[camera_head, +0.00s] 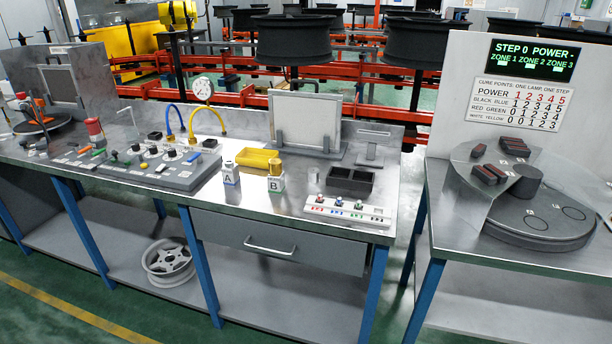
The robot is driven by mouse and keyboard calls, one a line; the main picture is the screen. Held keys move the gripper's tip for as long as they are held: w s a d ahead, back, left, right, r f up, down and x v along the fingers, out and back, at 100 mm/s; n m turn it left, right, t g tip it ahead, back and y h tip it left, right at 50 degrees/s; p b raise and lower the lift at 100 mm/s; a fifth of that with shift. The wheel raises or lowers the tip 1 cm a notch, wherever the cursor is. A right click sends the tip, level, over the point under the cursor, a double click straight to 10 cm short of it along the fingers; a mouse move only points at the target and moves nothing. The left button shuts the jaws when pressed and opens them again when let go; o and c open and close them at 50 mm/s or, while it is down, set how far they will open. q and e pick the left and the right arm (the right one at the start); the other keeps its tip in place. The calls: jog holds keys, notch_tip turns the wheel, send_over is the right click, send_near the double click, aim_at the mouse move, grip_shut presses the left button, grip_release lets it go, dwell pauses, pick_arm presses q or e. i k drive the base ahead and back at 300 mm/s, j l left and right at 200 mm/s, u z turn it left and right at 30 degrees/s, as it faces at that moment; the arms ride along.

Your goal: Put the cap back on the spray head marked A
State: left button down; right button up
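The spray head marked A (229,166) is a small pale piece standing on a white block with the letter A, near the middle of the steel workbench. Beside it to the right, the spray head marked B (275,168) has a yellow body on a similar white block. A shallow yellow tray (252,159) sits just behind and between them. I cannot pick out a loose cap; at this size I cannot tell what lies in the tray. Neither of my grippers is in view.
A grey control panel (165,178) with knobs and hoses stands left of A. A black two-part bin (350,182) and a white strip with coloured pieces (346,211) are right of B. The bench front (250,200) is mostly clear. A round turntable (535,235) stands far right.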

aim_at(231, 173)
jog(key=i+j+z, duration=0.15)
jog(key=i+j, duration=0.15)
jog(key=i+j+z, duration=0.15)
jog(key=i+j, duration=0.15)
jog(key=i+j+z, duration=0.15)
jog(key=j, duration=0.35)
jog(key=i+j+z, duration=0.15)
jog(key=i+j, duration=0.2)
jog(key=i+j+z, duration=0.15)
jog(key=j, duration=0.4)
jog(key=i, duration=0.1)
